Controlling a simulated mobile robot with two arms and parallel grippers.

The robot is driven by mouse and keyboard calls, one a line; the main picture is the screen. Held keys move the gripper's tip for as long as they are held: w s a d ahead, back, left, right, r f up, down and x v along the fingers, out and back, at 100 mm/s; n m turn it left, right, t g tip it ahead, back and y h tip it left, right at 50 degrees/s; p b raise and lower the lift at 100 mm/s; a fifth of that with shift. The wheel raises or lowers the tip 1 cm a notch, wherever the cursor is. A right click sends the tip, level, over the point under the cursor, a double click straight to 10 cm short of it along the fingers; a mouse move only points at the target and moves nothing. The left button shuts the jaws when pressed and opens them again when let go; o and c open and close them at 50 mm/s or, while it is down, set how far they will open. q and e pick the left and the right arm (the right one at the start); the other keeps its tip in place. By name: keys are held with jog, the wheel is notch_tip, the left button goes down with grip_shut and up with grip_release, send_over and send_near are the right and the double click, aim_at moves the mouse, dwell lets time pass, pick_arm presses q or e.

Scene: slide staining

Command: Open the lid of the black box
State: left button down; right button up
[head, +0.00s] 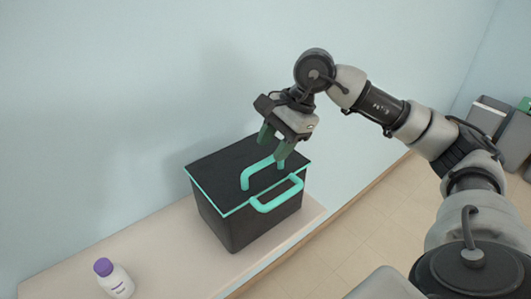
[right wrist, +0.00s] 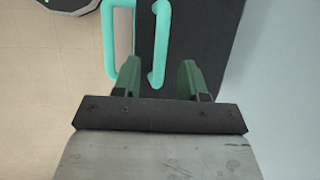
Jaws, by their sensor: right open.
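The black box (head: 228,225) stands on a pale bench against the wall, its black lid (head: 222,164) shut with a teal edge. A teal handle (head: 260,172) rises from the lid, and a second teal handle (head: 277,197) sticks out from the front side. My right gripper (head: 275,143) is open and empty, above the far end of the lid handle, pointing down. In the right wrist view the lid handle (right wrist: 161,45) runs in toward the space between the open green fingers (right wrist: 160,82). I cannot tell whether they touch it. My left gripper is not in view.
A white bottle with a purple cap (head: 114,280) stands on the bench (head: 165,266) to the left of the box. Grey bins (head: 488,115) stand on the floor at the far right. The bench between bottle and box is clear.

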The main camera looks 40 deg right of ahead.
aim_at(263, 161)
jog(key=x, duration=0.2)
jog(key=shift+w+a+f, duration=0.1)
jog(key=shift+a+f, duration=0.1)
jog(key=shift+a, duration=0.15)
jog(key=shift+a+f+p, duration=0.1)
jog(key=shift+f+p, duration=0.2)
jog(key=shift+f, duration=0.25)
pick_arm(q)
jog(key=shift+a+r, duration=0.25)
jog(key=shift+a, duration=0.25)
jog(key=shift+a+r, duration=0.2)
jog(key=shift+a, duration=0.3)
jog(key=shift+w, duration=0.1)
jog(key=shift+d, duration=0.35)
pick_arm(e)
jog(key=shift+w, duration=0.1)
grip_shut()
